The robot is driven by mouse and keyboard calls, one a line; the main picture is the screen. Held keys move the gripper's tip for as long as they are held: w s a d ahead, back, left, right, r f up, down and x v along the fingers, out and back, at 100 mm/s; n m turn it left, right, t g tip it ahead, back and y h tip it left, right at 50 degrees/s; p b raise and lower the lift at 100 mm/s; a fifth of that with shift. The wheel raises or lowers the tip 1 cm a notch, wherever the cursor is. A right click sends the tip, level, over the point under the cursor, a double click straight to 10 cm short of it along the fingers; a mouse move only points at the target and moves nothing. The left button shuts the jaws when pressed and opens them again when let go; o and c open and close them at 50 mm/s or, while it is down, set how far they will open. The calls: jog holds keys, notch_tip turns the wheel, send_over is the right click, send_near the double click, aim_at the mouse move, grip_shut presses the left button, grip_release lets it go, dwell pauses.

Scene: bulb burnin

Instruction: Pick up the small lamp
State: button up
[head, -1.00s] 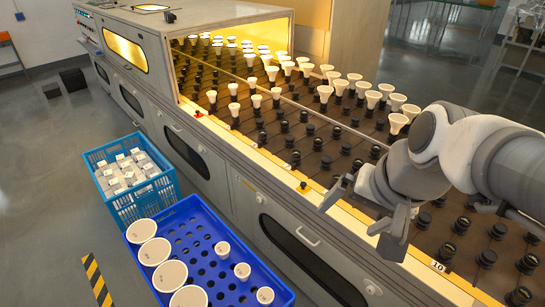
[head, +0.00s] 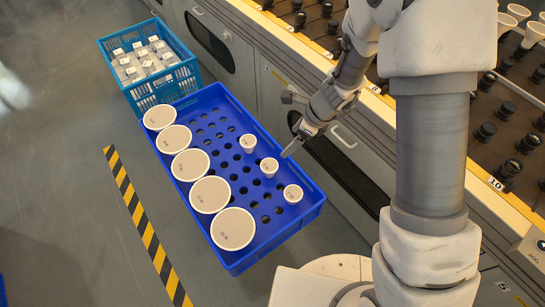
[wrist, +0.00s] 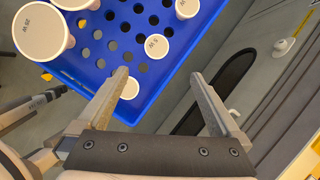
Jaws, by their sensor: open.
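Several white lamps stand in a blue crate on the floor. Three are small: one near the crate's middle (head: 248,143), one in front of it (head: 269,167) and one nearest the front right (head: 293,194). In the wrist view, a small lamp marked 5 W (wrist: 152,46) lies ahead of the fingers, another (wrist: 130,89) is partly hidden by the left finger, and a third (wrist: 187,8) is at the top edge. My gripper (head: 288,125) is open and empty at the crate's right side, apart from the lamps; its fingers also show in the wrist view (wrist: 160,78).
Several large lamps (head: 233,229) line the left side of the blue crate (head: 236,262). A lighter blue basket (head: 187,84) with white boxes stands behind it. The machine's side wall (head: 345,138) is close on the right. Striped tape (head: 140,215) marks clear floor on the left.

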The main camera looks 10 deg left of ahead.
jog(key=b, duration=0.5)
send_near(271, 165)
jog(key=shift+m, duration=0.4)
jog(key=x, duration=0.5)
jog(key=shift+w+f, duration=0.1)
jog(key=shift+w, duration=0.1)
jog(key=shift+s+b+x, duration=0.15)
jog(key=shift+b+x, duration=0.6)
jog(key=shift+x, duration=0.7)
jog(key=shift+s+b+x, duration=0.1)
jog(key=shift+b+x, duration=0.6)
jog(key=shift+x, duration=0.8)
jog(key=shift+a, duration=0.1)
jog(key=c, duration=1.3)
